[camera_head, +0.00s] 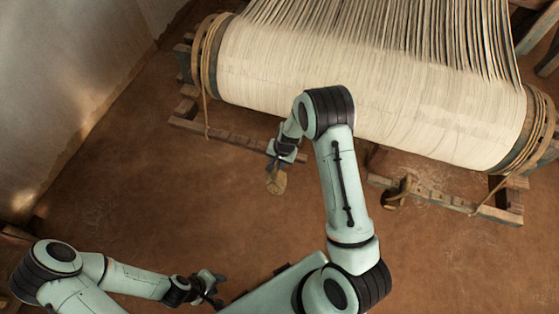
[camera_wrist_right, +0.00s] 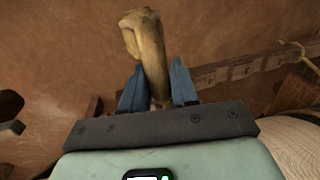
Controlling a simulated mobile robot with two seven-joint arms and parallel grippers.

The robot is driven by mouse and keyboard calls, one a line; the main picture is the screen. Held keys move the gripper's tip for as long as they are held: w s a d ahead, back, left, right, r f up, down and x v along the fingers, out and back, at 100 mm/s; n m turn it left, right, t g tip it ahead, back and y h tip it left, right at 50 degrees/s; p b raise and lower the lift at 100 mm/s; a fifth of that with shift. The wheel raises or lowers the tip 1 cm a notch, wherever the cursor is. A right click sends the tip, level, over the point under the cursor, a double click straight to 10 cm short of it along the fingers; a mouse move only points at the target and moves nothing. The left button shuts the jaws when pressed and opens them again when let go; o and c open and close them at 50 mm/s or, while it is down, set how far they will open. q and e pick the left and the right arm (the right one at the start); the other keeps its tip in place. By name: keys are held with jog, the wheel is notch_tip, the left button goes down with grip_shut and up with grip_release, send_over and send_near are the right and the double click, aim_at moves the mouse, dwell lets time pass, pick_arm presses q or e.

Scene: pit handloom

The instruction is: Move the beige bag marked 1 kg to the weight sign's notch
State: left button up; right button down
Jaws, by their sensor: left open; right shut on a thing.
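A beige bag (camera_head: 276,182) hangs below my right gripper (camera_head: 278,165) in the head view, in front of the loom. In the right wrist view the bag (camera_wrist_right: 147,45) stands between the two blue fingers of my right gripper (camera_wrist_right: 158,88), which are shut on its narrow neck. No 1 kg mark can be read on it. My left gripper (camera_head: 215,290) is open and empty, low over the bare floor at the bottom of the head view. I cannot pick out a weight sign or its notch for certain.
The loom's wide roll of cream warp (camera_head: 370,85) fills the upper right. A wooden rail with small marks (camera_head: 440,197) lies below it. Another tan bag or roped bundle (camera_head: 398,192) is at that rail's left end. A wall (camera_head: 60,80) stands left. The brown floor between is clear.

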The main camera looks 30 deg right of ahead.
jog(key=shift+s+a+r+b, duration=0.1)
jog(key=shift+s+a+b, duration=0.1)
jog(key=shift+s+a, duration=0.95)
jog(key=shift+s+a+r+b, duration=0.1)
jog(key=shift+s+a+b, duration=0.05)
jog(key=shift+s+a, duration=1)
pick_arm(q)
jog(key=shift+s+f, duration=0.65)
jog(key=shift+f, duration=0.15)
pick_arm(e)
jog(key=s+a, duration=0.4)
jog(key=a, duration=0.2)
jog(key=shift+s+a+r, duration=0.15)
jog(key=shift+s+r, duration=0.15)
jog(key=shift+r, duration=0.05)
